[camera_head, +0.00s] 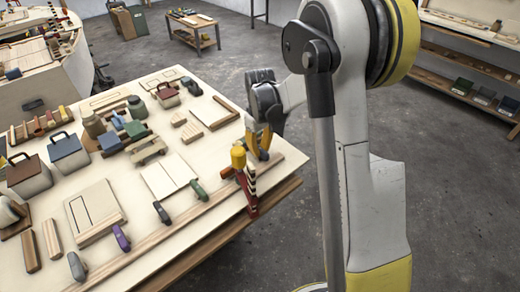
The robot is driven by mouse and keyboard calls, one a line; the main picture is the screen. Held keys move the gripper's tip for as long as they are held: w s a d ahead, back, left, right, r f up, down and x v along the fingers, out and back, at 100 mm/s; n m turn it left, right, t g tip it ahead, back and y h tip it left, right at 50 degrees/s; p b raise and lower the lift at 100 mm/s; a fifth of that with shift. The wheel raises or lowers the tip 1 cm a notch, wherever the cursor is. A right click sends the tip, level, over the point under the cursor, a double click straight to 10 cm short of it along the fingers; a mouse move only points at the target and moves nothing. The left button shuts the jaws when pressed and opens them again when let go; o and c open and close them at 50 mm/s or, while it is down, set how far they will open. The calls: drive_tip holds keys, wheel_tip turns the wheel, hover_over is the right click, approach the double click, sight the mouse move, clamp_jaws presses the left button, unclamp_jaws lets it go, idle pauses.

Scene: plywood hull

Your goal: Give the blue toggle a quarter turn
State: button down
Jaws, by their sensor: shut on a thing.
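My gripper (261,143) is at the right end of the plywood table, pointing down, with yellow fingers. It is shut on a small dark bluish piece (263,155) at the table's edge, which looks like the blue toggle. The fingers hide most of this piece, so its turn angle cannot be told. Other toggles stand in a row along the front rail: a grey-blue one (76,266), a purple one (121,237), a dark slate one (161,212) and a green one (199,190).
The table (150,240) holds lidded boxes, a jar (93,124), blocks and flat boards. Shelves (465,80) stand at the right wall.

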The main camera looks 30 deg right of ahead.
sight(260, 149)
drive_tip(key=c, duration=1.4)
unclamp_jaws()
wheel_tip(260, 149, up, 12)
